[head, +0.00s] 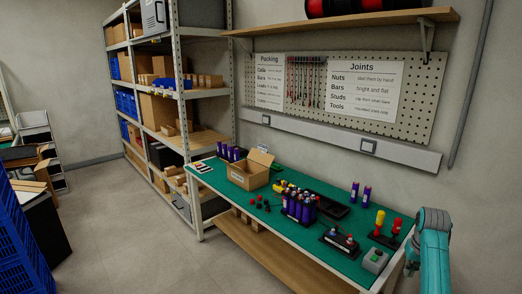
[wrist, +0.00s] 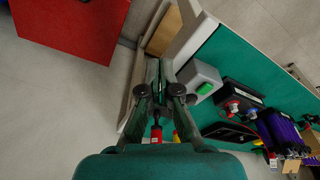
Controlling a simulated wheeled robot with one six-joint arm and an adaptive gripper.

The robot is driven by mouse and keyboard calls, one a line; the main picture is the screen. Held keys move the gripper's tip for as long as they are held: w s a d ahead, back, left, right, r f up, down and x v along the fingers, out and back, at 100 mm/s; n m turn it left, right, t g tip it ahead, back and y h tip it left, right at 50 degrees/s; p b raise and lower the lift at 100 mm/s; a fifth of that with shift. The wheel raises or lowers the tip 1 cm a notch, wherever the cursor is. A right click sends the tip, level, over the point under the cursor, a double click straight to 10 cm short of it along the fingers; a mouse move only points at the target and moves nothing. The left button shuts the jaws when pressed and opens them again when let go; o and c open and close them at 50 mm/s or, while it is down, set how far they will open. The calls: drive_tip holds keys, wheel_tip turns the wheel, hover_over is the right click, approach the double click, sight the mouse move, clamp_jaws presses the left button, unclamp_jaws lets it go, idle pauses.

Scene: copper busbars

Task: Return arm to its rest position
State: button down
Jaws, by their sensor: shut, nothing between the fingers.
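My gripper (wrist: 159,75) is shut and empty in the wrist view. Its fingers are close together over the bench's pale edge, beside a grey box with a green button (wrist: 203,82). That grey box also shows in the head view (head: 375,261) at the bench's near right end. In the head view my teal arm stands at the right, by that end of the bench, and I cannot make out my gripper there. A red handle (wrist: 156,134) shows just below the fingers in the wrist view, partly hidden by my gripper.
The green bench top (head: 225,187) holds an open carton (head: 247,176), several purple cells (head: 299,207), a black holder (head: 341,242) and upright red and yellow handled tools (head: 380,220). A pegboard (head: 420,100) hangs behind. A red block (wrist: 70,28) stands on the floor.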

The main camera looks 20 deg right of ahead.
drive_tip(key=s+a+f+n+t+h, duration=0.1)
drive_tip(key=s+a+f+t, duration=0.1)
drive_tip(key=a+f, duration=0.9)
drive_tip(key=s+a+f+n+t+h, duration=0.1)
drive_tip(key=s+a+f+t, duration=0.15)
drive_tip(key=a+f, duration=0.9)
drive_tip(key=s+a+f+n+t, duration=0.1)
drive_tip(key=s+a+f, duration=0.1)
drive_tip(key=s+a, duration=0.6)
drive_tip(key=s+a+r+n+t, duration=0.2)
drive_tip(key=s+a+r+t, duration=0.3)
drive_tip(key=s+a, duration=0.85)
drive_tip(key=s+a+r+n+t+y, duration=0.1)
drive_tip(key=s+a+r, duration=0.1)
drive_tip(key=s+r, duration=0.5)
drive_tip(key=s+a+r+n+t+y, duration=0.1)
drive_tip(key=s+a+r+y, duration=0.1)
drive_tip(key=s+r, duration=0.5)
wheel_tip(320, 180, up, 6)
drive_tip(key=shift+a+r+t, duration=0.25)
drive_tip(key=shift+a+t, duration=0.1)
drive_tip(key=shift+a, duration=0.25)
drive_tip(key=shift+w, duration=0.15)
